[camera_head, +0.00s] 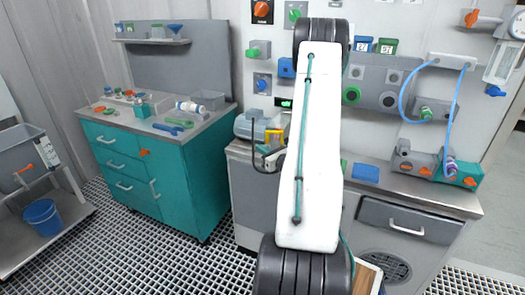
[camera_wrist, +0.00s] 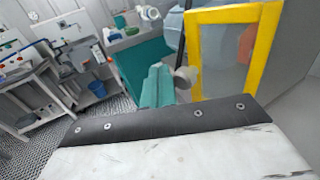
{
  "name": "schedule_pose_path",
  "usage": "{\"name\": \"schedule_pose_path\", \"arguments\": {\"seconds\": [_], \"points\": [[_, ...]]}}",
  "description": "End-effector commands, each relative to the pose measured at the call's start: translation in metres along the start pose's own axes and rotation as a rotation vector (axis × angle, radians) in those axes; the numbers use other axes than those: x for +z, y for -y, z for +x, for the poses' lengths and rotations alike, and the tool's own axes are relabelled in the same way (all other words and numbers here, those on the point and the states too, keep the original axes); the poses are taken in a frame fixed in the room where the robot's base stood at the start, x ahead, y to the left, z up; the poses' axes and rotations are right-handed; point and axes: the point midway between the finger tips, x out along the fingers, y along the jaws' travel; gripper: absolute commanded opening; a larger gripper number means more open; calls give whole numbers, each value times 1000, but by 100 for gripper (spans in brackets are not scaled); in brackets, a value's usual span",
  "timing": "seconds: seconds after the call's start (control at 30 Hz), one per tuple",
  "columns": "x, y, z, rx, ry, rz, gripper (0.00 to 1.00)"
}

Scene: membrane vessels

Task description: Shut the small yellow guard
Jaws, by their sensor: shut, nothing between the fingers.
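The small yellow guard (camera_wrist: 263,45) is a yellow frame around a clear or grey panel, large at the upper right of the wrist view. A dark red-brown part shows through or behind its panel. In the head view the guard (camera_head: 274,137) is a small yellow patch on the grey-blue device at the bench's left end, just left of my arm. How far it stands open I cannot tell. My gripper (camera_wrist: 158,72) shows as two teal fingers close together, shut and empty, left of the frame; contact is not visible.
The grey-blue device (camera_head: 256,122) stands on the grey bench (camera_head: 395,190) against the wall panel. A dark cable or rod runs beside it. A teal cabinet (camera_head: 190,185) with bottles and tools stands left.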

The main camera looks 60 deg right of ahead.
Motion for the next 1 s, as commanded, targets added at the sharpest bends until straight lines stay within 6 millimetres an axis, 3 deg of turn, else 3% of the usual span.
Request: {"name": "schedule_pose_path", "arguments": {"seconds": [0.57,0.77,1.0], "points": [[0,-4,-4,-1,0,0,0],[0,-26,-26,-6,-1,3,0],[0,-65,-67,-7,-2,4,0]]}}
